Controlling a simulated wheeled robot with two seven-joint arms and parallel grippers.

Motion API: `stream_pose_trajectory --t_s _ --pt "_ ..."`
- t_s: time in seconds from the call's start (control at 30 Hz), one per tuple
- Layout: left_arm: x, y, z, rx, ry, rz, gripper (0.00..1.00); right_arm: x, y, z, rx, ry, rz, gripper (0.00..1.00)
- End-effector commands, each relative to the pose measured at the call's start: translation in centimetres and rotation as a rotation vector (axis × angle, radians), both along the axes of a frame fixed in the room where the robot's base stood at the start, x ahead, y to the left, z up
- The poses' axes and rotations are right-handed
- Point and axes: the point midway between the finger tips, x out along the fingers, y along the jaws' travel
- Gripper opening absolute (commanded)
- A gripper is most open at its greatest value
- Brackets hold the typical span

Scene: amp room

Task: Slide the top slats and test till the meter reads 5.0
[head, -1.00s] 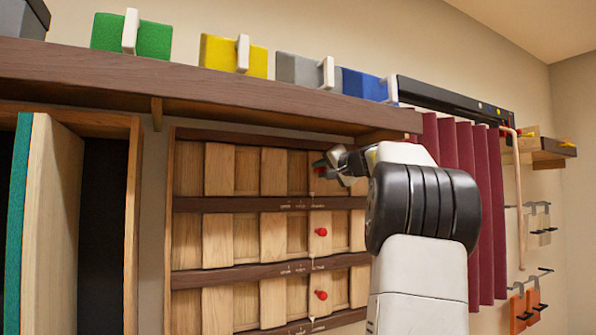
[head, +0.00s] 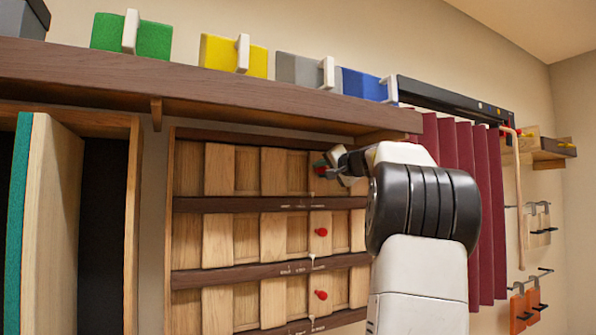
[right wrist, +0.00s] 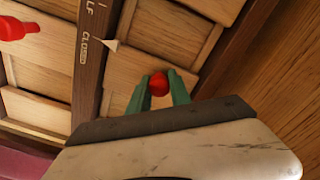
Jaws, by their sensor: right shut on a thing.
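The slat panel (head: 180,235) on the wall has three rows of wooden slats between dark rails. My right gripper (head: 322,168) is at the right part of the top row. In the right wrist view its green fingertips (right wrist: 159,90) are shut on a red knob (right wrist: 159,84) on a top slat (right wrist: 130,83). A white pointer (right wrist: 108,44) beside that slat stands by the word "CLOSED" on the rail (right wrist: 90,65). The middle row's red knob (head: 321,231) and the bottom row's red knob (head: 321,295) are free. No meter shows. My left gripper is not in view.
A dark wooden shelf (head: 200,95) runs just above the panel, carrying green, yellow, grey and blue blocks. A wooden cabinet with a teal-edged board (head: 50,220) stands left. Maroon curtains (head: 480,200) hang close to the right of my arm.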

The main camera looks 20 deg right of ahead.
Motion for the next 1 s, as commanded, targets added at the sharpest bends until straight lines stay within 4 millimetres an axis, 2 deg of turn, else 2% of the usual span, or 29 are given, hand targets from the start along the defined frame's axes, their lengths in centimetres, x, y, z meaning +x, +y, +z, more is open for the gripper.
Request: stream_pose_trajectory --t_s 0.13,0.33,0.57,0.6,0.7,1.0 --pt "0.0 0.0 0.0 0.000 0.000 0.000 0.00 0.0 0.7 -0.1 0.001 0.003 0.004 0.00" --pt "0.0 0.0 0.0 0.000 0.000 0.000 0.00 -0.2 3.4 -0.2 0.001 0.004 0.006 0.00" --pt "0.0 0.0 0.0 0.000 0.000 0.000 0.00 -0.2 3.2 -0.2 0.000 0.003 -0.001 0.00" --pt "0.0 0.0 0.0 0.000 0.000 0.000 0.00 -0.2 3.2 -0.2 0.000 0.003 -0.001 0.26" --pt "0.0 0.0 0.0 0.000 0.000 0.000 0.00 -0.2 3.2 -0.2 0.000 0.003 -0.001 0.45" --pt "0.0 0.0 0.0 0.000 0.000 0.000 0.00 -0.3 3.2 -0.1 0.000 0.001 0.000 0.46"
